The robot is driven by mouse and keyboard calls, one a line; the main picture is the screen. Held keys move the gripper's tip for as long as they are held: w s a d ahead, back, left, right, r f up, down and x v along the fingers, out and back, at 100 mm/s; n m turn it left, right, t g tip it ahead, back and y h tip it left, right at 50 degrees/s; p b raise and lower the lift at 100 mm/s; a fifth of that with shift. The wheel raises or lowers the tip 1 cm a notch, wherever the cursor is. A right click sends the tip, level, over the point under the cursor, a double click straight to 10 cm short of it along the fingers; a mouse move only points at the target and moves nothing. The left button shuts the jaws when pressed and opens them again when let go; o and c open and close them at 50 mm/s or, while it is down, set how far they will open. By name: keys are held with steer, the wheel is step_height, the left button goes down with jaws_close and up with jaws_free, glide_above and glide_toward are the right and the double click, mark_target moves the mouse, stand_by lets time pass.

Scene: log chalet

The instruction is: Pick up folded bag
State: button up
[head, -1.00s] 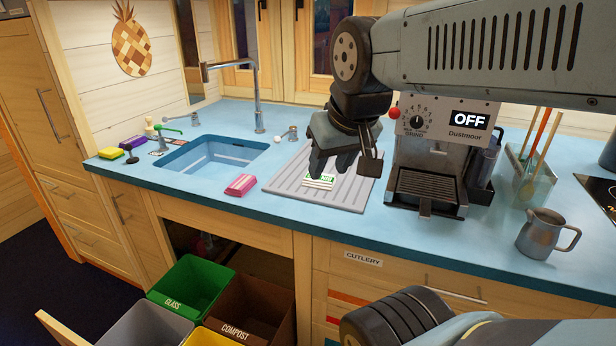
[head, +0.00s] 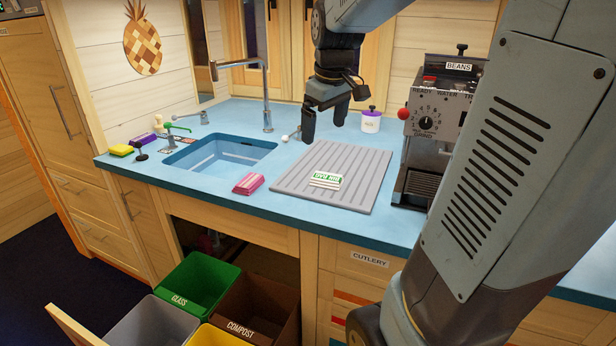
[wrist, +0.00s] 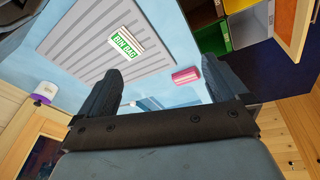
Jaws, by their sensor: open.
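The folded bag (head: 326,180) is a small white and green packet labelled "BIN BAG". It lies flat on the grey ribbed drainboard (head: 290,183) on the counter, right of the sink. In the wrist view the bag (wrist: 124,44) lies beyond my fingers, toward the top. My gripper (head: 324,130) is open and empty. It hangs above the back of the drainboard, behind the bag and apart from it. Both fingers show in the wrist view with a wide gap between them (wrist: 160,95).
A pink packet (head: 249,184) lies on the counter left of the drainboard, near the sink (head: 215,157). A coffee machine (head: 430,135) stands to the right. A white jar with a purple lid (head: 371,122) stands behind. Open bins (head: 197,283) are below the counter's front edge.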

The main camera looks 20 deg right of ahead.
steer(key=w+d+f+n+g, duration=0.2)
steer(key=w+d+f, duration=0.25)
steer(key=w, duration=0.45)
steer(key=n, duration=0.3)
glide_above(330, 178)
steer(key=shift+g, duration=0.4)
steer(key=f, duration=1.4)
steer(key=shift+a, duration=0.25)
steer(key=shift+d+f, duration=0.2)
steer(key=shift+f, duration=2.4)
steer(key=c, duration=1)
